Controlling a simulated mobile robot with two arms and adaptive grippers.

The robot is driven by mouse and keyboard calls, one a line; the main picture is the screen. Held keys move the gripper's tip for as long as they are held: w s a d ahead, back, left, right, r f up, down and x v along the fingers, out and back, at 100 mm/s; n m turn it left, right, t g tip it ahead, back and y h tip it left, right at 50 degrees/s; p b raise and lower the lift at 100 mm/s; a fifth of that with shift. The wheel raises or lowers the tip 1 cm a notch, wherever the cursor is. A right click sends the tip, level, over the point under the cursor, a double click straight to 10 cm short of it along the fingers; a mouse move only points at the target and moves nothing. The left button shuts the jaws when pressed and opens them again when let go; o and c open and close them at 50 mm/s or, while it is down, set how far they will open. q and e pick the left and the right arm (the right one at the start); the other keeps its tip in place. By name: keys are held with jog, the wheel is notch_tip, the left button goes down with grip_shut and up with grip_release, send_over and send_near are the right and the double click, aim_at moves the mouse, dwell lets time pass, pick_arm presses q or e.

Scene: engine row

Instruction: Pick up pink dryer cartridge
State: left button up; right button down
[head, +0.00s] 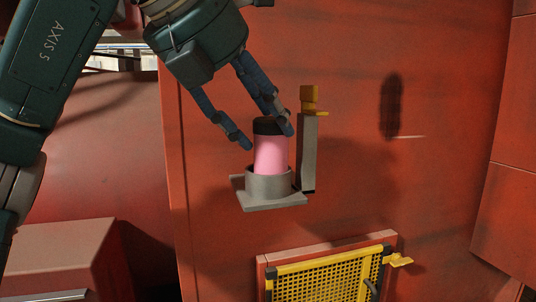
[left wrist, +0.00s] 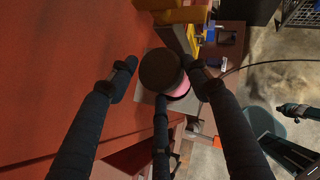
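The pink dryer cartridge (head: 270,156) has a black cap and stands upright in a grey round cup (head: 268,186) on a bracket fixed to the red wall. My left gripper (head: 262,132) is above it with fingers spread, the fingertips on either side of the cap. In the left wrist view the cartridge (left wrist: 160,70) shows end-on between the open fingers of the gripper (left wrist: 163,82). The left finger stands apart from it; the right finger is close, and contact cannot be told. A dark jointed shape at the right of that view may be my right gripper (left wrist: 296,110).
A grey post with a yellow top (head: 309,135) rises just right of the cup. Below is a yellow mesh panel (head: 318,280) with a yellow latch piece (head: 400,261). A red box-like block (head: 62,258) is at lower left. The wall right of the post is bare.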

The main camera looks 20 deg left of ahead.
pick_arm(q)
jog(key=c, duration=0.8)
grip_shut()
jog(key=shift+r, duration=0.15)
